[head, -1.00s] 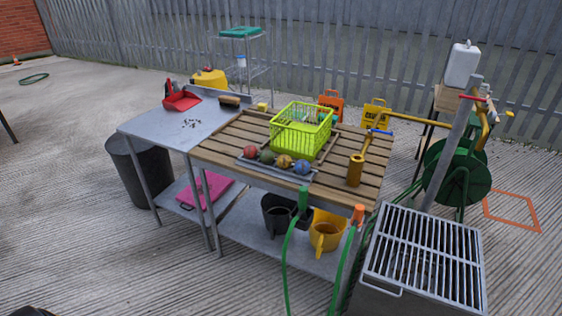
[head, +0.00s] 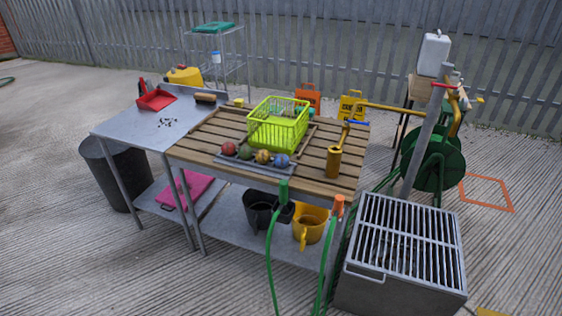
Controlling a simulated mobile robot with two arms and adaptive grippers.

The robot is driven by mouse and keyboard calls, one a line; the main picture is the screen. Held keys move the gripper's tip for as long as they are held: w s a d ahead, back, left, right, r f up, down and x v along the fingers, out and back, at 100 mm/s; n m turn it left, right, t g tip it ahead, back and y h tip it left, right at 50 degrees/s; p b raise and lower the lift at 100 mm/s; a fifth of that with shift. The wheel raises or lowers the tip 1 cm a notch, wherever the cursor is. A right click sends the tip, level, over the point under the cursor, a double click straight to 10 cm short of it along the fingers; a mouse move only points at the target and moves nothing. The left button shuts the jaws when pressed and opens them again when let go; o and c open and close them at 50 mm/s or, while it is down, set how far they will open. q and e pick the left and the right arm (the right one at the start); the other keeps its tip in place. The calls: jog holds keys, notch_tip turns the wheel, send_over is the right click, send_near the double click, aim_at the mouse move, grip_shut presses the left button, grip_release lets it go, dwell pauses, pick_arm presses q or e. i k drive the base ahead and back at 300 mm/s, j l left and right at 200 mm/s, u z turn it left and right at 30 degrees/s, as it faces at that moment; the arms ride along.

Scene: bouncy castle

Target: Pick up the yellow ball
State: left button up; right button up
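The yellow ball (head: 263,157) sits in a row of balls on a grey tray (head: 258,168) at the front of the slatted wooden table (head: 213,137). A green ball (head: 245,152) is on its left and a blue ball (head: 281,160) on its right. A red ball (head: 229,149) is at the left end. The yellow ball has darker markings, too small to make out. Neither of my grippers is in view.
A lime basket (head: 279,128) stands just behind the balls. A brass cylinder (head: 334,161) stands to their right. Green hoses (head: 268,250) rise before the table. A grated metal box (head: 404,240) blocks the front right. Concrete at the lower left is clear.

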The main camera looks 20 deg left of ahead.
aim_at(262, 156)
jog(key=i+l, duration=0.3)
jog(key=l, duration=0.15)
jog(key=i+l, duration=0.35)
jog(key=i+j+u, duration=0.2)
jog(key=j+u, duration=0.2)
jog(key=i+j+u, duration=0.6)
jog(key=u, duration=0.15)
